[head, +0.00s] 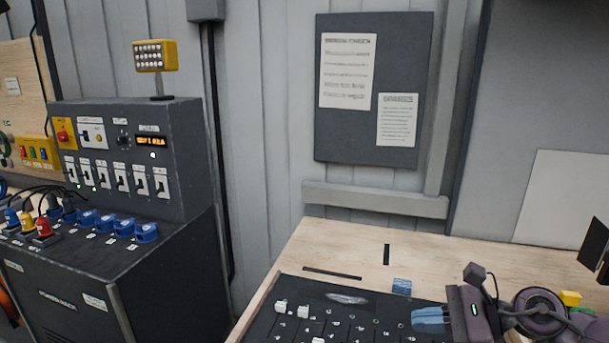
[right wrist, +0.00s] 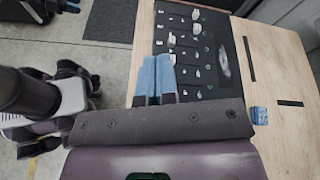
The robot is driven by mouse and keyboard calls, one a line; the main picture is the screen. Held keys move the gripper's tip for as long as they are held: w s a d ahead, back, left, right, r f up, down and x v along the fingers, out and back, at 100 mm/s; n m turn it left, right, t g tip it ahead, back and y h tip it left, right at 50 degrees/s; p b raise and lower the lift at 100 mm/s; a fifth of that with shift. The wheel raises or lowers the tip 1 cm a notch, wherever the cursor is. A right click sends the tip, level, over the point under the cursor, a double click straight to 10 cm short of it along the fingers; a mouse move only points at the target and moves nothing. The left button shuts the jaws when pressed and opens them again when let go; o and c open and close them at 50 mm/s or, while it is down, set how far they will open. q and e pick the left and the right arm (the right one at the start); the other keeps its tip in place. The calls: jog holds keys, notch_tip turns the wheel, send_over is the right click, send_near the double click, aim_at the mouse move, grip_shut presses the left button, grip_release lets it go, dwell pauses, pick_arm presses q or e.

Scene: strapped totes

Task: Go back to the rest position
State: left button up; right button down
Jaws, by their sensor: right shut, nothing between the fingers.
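My right gripper (head: 430,318) shows at the lower right of the head view, over the dark control panel. Its two blue fingertips lie close together, shut with nothing between them. In the right wrist view the blue fingers (right wrist: 157,78) point up the picture over the near edge of the same panel. Whether they touch the panel cannot be told. My left gripper does not show in the head view.
The dark panel (head: 345,298) with white knobs lies on a wooden bench (head: 300,250). A small blue block (head: 401,286) is on the bench near the gripper. A dark power rack (head: 160,270) with blue connectors stands at left. A notice board (head: 395,70) hangs behind.

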jog(key=s+d+f+n+t+h, duration=0.15)
jog(key=n+t+h, duration=0.3)
jog(key=n, duration=0.75)
jog(key=d+n+t+h, duration=0.3)
jog(key=n+t+h, duration=0.15)
jog(key=n, duration=0.75)
jog(key=s+d+f+n+t+h, duration=0.1)
jog(key=d+n+t+h, duration=0.3)
jog(key=n, duration=0.7)
jog(key=s+d+f+m+g+h, duration=0.2)
jog(key=s+f+m+g+h, duration=0.2)
jog(key=s+f+m+g, duration=0.45)
jog(key=s+a+f+m+g+y, duration=0.3)
jog(key=s+f+m+g, duration=0.35)
jog(key=s, duration=0.55)
jog(key=w+f+t+b, duration=0.2)
jog(key=f+t+b, duration=0.2)
jog(key=f, duration=0.7)
jog(key=w+f+m+t+b, duration=0.1)
jog(key=w+f+t+b, duration=0.2)
jog(key=f+b, duration=0.3)
notch_tip(320, 180, down, 5)
jog(key=shift+w+a+f+t, duration=0.2)
jog(key=shift+w+a+t, duration=0.1)
jog(key=shift+t, duration=0.5)
